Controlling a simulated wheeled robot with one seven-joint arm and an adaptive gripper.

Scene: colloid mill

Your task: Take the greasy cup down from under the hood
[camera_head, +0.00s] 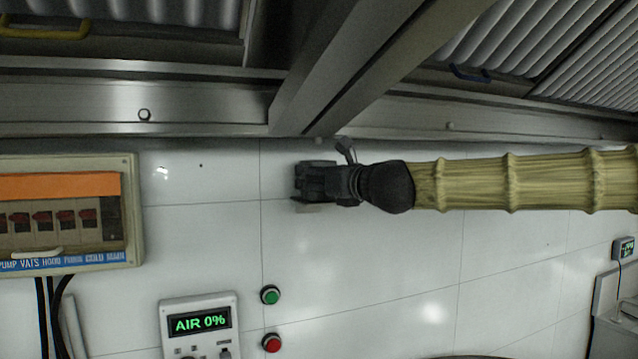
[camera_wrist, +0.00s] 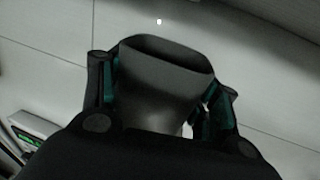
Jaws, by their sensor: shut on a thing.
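A dark grey cup (camera_wrist: 165,85) with a wide oval mouth stands between the fingers of my gripper (camera_wrist: 160,100) in the wrist view, and the fingers are shut on it from both sides. Its mouth is open and dark inside; its lower part is hidden by the gripper. In the head view my gripper (camera_head: 325,182) is a small dark shape at the end of my arm, in front of the white tiled wall and just below the hood's lower steel edge (camera_head: 200,103). The cup cannot be told apart from the fingers there.
The hood's steel beam (camera_head: 345,65) and ribbed filters (camera_head: 150,12) fill the top. A breaker box (camera_head: 128,205) hangs at left.

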